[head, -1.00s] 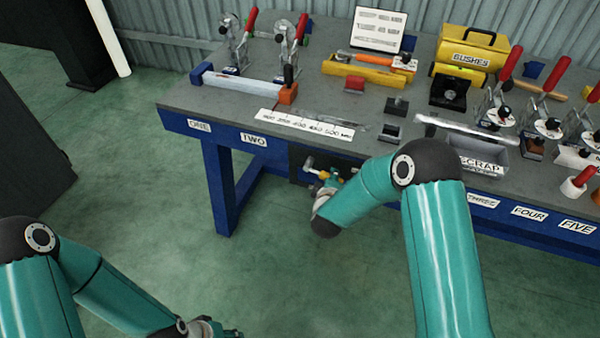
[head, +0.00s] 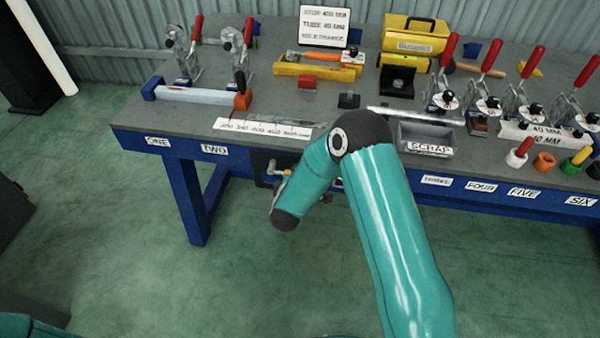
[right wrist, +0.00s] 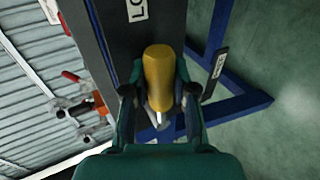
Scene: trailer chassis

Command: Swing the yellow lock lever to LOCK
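The yellow lock lever (right wrist: 158,72) shows in the right wrist view as a rounded yellow grip with a pale metal stem. My right gripper (right wrist: 160,88) has one finger on each side of this grip, very close to it. Whether the fingers press on it is not clear. A white label (right wrist: 137,9) starting with "LO" is cut off at the top edge. In the head view a small yellow piece (head: 284,172) shows by a dark panel (head: 262,166) under the bench front; my right arm hides the gripper there. My left gripper is out of view.
The grey bench (head: 215,105) with a blue front edge carries clamps with red handles, a white scale strip (head: 262,128), a scrap tray (head: 425,139) and a yellow bushes box (head: 413,40). A blue bench leg (head: 187,200) stands left of my right arm. The green floor in front is open.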

